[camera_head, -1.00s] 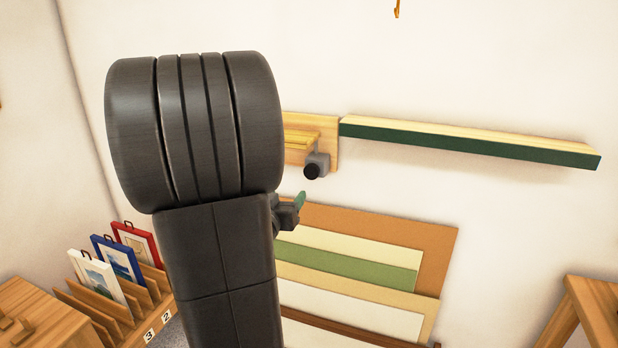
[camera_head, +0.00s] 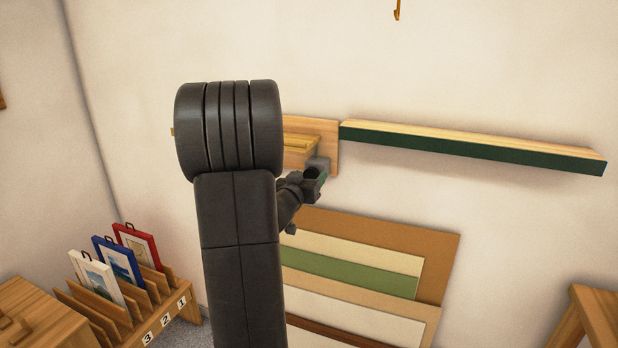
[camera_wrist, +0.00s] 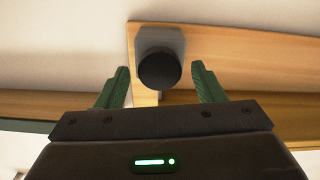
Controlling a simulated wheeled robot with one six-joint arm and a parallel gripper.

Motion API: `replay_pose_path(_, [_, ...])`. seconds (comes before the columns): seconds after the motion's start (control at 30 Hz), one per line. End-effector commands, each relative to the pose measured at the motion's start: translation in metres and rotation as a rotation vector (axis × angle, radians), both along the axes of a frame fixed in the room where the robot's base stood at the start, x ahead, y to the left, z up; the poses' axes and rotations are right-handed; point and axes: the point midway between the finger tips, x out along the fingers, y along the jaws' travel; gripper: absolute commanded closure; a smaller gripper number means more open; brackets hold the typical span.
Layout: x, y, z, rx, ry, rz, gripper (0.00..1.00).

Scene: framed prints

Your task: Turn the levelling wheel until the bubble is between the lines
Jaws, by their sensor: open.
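The levelling wheel is a black round knob (camera_wrist: 159,70) on a grey block (camera_wrist: 160,40) at the end of a wooden wall board (camera_head: 327,138). In the wrist view my gripper (camera_wrist: 161,84) is open, with one green finger on each side of the knob and a gap on both sides. In the head view my gripper (camera_head: 318,183) is at the knob (camera_head: 311,174) and partly covers it. A yellow strip (camera_head: 302,141) on the board is partly behind my arm. I cannot make out a bubble or lines in either view.
A long shelf with a dark green front (camera_head: 470,150) runs right of the board. Several flat panels (camera_head: 350,262) lean on the wall below. A numbered rack (camera_head: 150,315) with framed prints stands at left. Wooden furniture (camera_head: 598,320) is at lower right.

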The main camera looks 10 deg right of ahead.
Motion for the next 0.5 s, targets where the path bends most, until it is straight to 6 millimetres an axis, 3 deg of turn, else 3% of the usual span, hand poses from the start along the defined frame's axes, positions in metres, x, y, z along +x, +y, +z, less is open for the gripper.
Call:
replay_pose_path(0.37, [0.0061,-0.004,0.0002,0.0,0.0,0.001,0.38])
replay_pose_path(0.5, [0.006,-0.0039,0.0002,0.0,0.0,0.001,0.61])
